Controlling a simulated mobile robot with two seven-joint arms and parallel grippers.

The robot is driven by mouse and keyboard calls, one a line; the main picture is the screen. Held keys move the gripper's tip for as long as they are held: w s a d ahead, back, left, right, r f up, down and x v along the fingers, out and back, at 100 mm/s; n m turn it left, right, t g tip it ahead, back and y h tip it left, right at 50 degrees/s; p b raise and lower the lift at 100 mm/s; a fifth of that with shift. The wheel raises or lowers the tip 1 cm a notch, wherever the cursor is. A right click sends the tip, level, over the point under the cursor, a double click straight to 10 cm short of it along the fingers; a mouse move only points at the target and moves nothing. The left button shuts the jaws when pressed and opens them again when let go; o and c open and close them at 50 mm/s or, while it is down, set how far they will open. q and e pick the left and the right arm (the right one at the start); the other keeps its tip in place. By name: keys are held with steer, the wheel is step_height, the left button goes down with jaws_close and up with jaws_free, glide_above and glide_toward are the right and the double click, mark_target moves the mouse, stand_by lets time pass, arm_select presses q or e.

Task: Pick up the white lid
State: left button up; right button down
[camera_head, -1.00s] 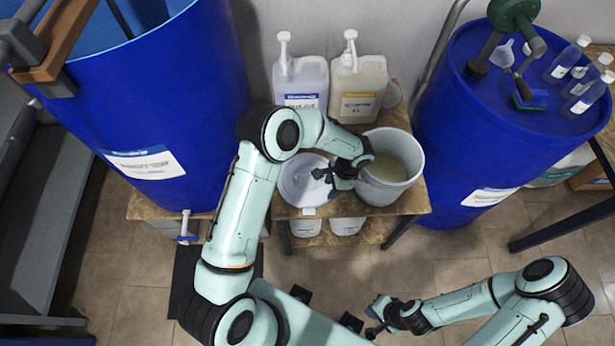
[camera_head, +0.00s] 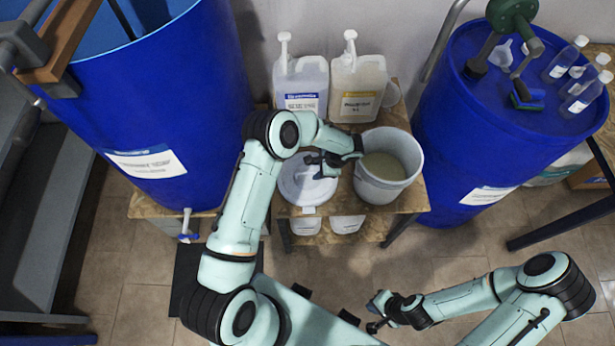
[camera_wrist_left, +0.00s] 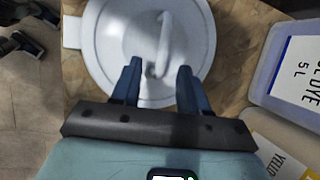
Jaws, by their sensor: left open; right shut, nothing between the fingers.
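The white lid (camera_head: 300,192) is round with a raised hooked handle and lies on the wooden table (camera_head: 400,203), left of the open white bucket (camera_head: 372,187). In the left wrist view the lid (camera_wrist_left: 110,45) fills the top middle. My left gripper (camera_wrist_left: 157,84) is open, its blue fingers on either side of the handle's lower end. I cannot tell whether they touch it. In the head view my left gripper (camera_head: 322,166) is over the lid and hides part of it. My right gripper (camera_head: 375,312) is shut and empty, low in the picture, away from the table.
A white jug (camera_head: 300,85) and a yellowish jug (camera_head: 357,85) with pumps stand behind the lid. Big blue drums stand left (camera_head: 175,110) and right (camera_head: 470,135). The bucket holds pale liquid.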

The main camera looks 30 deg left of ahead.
mark_target(313, 172)
arm_select(q)
steer(key=shift+x, duration=1.5)
steer(key=shift+w, duration=0.15)
jaws_close()
steer(key=shift+r, duration=0.15)
